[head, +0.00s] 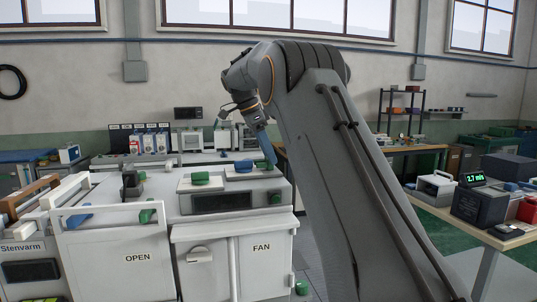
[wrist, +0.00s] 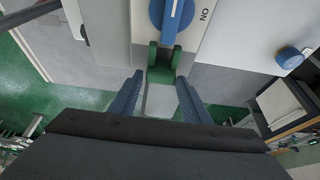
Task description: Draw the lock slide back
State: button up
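My gripper (head: 267,150) points down by the right end of the cabinet top in the head view. In the wrist view its two blue fingers (wrist: 160,98) are apart. A green forked piece (wrist: 166,74), which looks like the lock slide, sits just ahead of the fingertips, below a blue knob (wrist: 172,14) on a pale panel marked ON. A pale grey strip (wrist: 160,102) shows between the fingers; I cannot tell whether they touch it. The arm hides part of the area to the right of the cabinet in the head view.
The white cabinet (head: 235,231) has a FAN panel and a green knob (head: 275,198) on its front. A white panel marked OPEN (head: 118,250) stands at its left. A side table (head: 487,235) with a meter (head: 478,200) is at the right. Green floor shows between them.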

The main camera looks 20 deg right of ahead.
jog(key=shift+o, duration=1)
jog(key=shift+d, duration=0.1)
jog(key=shift+a+r, duration=0.15)
jog(key=shift+a, duration=0.05)
jog(key=b+v, duration=0.1)
jog(key=v, duration=0.6)
jog(key=shift+r, duration=0.25)
